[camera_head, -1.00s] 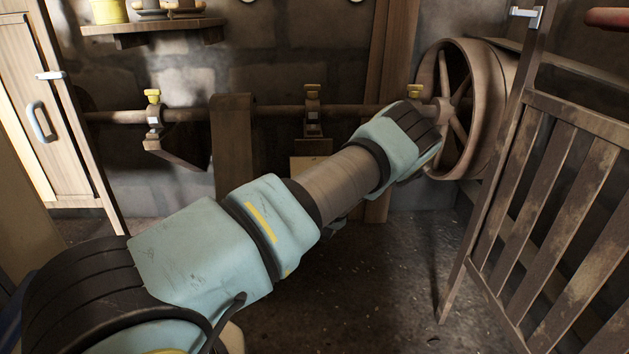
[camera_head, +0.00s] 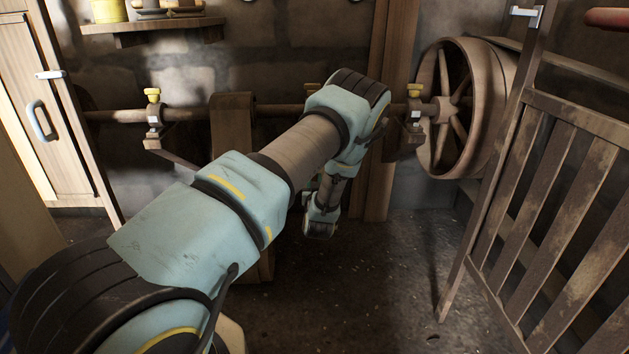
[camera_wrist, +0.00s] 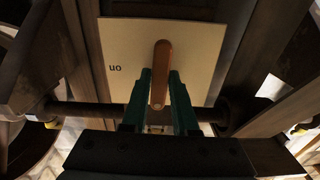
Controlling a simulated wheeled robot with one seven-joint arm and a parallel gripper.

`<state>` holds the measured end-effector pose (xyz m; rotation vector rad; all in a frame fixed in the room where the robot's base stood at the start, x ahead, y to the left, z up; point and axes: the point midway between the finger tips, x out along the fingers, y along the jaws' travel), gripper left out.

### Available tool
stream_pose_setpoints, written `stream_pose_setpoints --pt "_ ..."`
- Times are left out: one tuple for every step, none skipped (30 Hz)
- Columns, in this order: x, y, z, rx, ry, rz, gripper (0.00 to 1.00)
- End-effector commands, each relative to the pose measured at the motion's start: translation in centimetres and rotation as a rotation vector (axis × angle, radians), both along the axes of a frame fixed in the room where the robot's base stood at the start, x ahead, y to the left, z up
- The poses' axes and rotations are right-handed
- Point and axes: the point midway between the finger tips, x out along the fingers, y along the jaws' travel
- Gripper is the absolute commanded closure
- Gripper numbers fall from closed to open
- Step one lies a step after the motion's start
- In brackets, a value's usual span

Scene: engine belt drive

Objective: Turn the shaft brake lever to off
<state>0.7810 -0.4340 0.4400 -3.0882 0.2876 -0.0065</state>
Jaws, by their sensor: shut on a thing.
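The shaft brake lever (camera_wrist: 162,58) is an orange-brown rounded handle in the wrist view. It stands in front of a pale plate (camera_wrist: 120,40), with its length running up and down in the picture. The plate has the word "on", upside down in this view, to the left of the lever. No "off" marking can be made out. My gripper (camera_wrist: 159,88) has its two green fingers shut on the lever, one on each side. In the head view my arm hides the lever, the plate and the fingers.
A long horizontal shaft (camera_head: 185,114) runs along the wall through yellow-capped bearings to a large spoked wheel (camera_head: 440,110) at right. A slatted wooden gate (camera_head: 560,150) stands at the right front. The floor (camera_head: 390,290) between is clear.

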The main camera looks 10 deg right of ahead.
Motion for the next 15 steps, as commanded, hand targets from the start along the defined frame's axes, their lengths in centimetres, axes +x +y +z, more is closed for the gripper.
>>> stream_pose_setpoints --pt "-0.04 -0.02 -0.08 -0.015 0.005 -0.001 1.0" --pt "-0.06 -0.05 -0.09 -0.023 0.006 -0.001 1.0" --pt "-0.07 -0.06 -0.1 -0.031 0.009 -0.001 1.0" --pt "-0.07 -0.06 -0.1 -0.036 0.01 -0.001 1.0" --pt "-0.08 -0.07 -0.11 -0.041 0.011 -0.001 1.0" --pt "-0.08 -0.07 -0.11 -0.046 0.012 -0.001 1.0" --pt "-0.08 -0.07 -0.11 -0.05 0.012 -0.001 1.0" --pt "-0.08 -0.06 -0.11 -0.052 0.013 -0.001 1.0" --pt "-0.08 -0.06 -0.11 -0.053 0.013 -0.001 1.0" --pt "-0.08 -0.06 -0.11 -0.054 0.013 -0.001 1.0" --pt "-0.08 -0.06 -0.11 -0.055 0.014 -0.001 1.0" --pt "-0.08 -0.06 -0.11 -0.055 0.014 -0.001 1.0" --pt "-0.08 -0.06 -0.11 -0.055 0.014 -0.001 1.0" --pt "-0.08 -0.06 -0.11 -0.055 0.014 -0.001 1.0" --pt "-0.08 -0.06 -0.12 -0.055 0.014 -0.001 1.0"
